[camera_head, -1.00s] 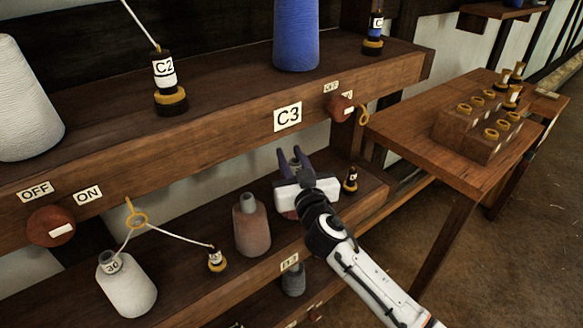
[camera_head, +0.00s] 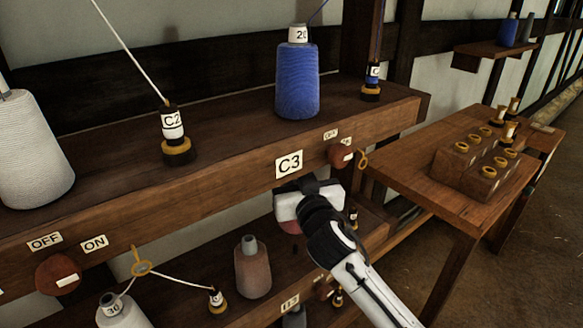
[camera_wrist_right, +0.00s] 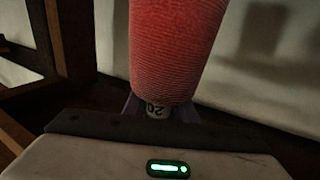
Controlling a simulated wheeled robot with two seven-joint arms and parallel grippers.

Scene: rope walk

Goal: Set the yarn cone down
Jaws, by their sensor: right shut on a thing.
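The red yarn cone (camera_wrist_right: 178,50) fills the upper middle of the right wrist view, its narrow end with a "20" label (camera_wrist_right: 158,111) towards my gripper. My right gripper (camera_head: 308,182) is shut on the cone at this narrow end; its purple fingers (camera_wrist_right: 158,106) show on both sides of the label. In the head view the gripper is in front of the C3 beam, below the C3 sign (camera_head: 289,164), and hides most of what it holds. My left gripper is not in view.
On the upper shelf stand a white cone (camera_head: 32,150), a C2 bobbin (camera_head: 174,135) and a blue cone (camera_head: 298,82). Below are a brown cone (camera_head: 252,268) and a white cone (camera_head: 120,312). A side table (camera_head: 415,170) with a bobbin block stands at right.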

